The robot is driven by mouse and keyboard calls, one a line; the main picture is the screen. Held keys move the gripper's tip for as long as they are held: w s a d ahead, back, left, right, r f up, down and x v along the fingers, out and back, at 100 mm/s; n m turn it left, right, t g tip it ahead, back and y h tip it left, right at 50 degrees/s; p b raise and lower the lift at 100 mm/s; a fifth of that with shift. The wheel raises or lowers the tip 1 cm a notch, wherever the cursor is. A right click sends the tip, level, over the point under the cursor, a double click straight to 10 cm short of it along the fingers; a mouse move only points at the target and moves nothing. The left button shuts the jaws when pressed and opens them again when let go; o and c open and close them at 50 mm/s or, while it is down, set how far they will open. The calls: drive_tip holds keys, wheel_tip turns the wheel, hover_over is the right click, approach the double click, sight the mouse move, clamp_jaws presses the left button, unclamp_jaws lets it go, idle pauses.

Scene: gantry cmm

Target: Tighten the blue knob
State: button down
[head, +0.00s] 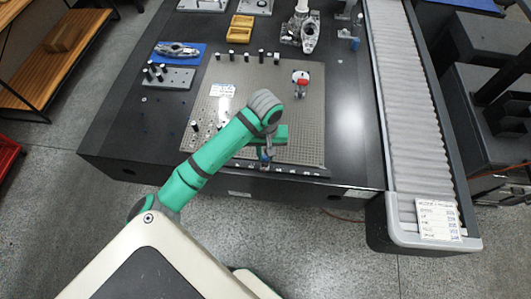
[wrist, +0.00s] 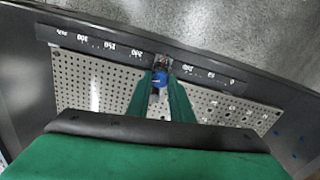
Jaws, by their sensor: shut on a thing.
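The blue knob (wrist: 159,77) shows in the wrist view between my fingertips, at the near edge of the perforated plate. It sits by a small metal fitting (wrist: 164,61) on the dark scale strip. My gripper (wrist: 160,84) has its green fingers on both sides of the knob and is shut on it. In the head view my gripper (head: 266,158) is at the plate's front edge, and the knob is mostly hidden there by the gripper and arm. How far the knob is turned cannot be told.
The perforated plate (head: 285,100) lies on a dark table (head: 348,120). A red-topped part (head: 301,80) stands on it, with small dark posts along the back. A grey fixture block (head: 168,77) and blue mat (head: 197,55) lie left. A roller conveyor (head: 410,90) runs along the right.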

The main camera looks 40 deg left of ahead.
sight(265, 157)
drive_tip(key=m, duration=0.4)
drive_tip(key=shift+m, duration=1.9)
drive_tip(key=shift+w+a, duration=0.1)
drive_tip(key=shift+w, duration=0.1)
drive_tip(key=c, duration=1.6)
unclamp_jaws()
drive_tip(key=shift+o, duration=0.2)
drive_tip(key=shift+s, duration=0.2)
wheel_tip(265, 157, up, 11)
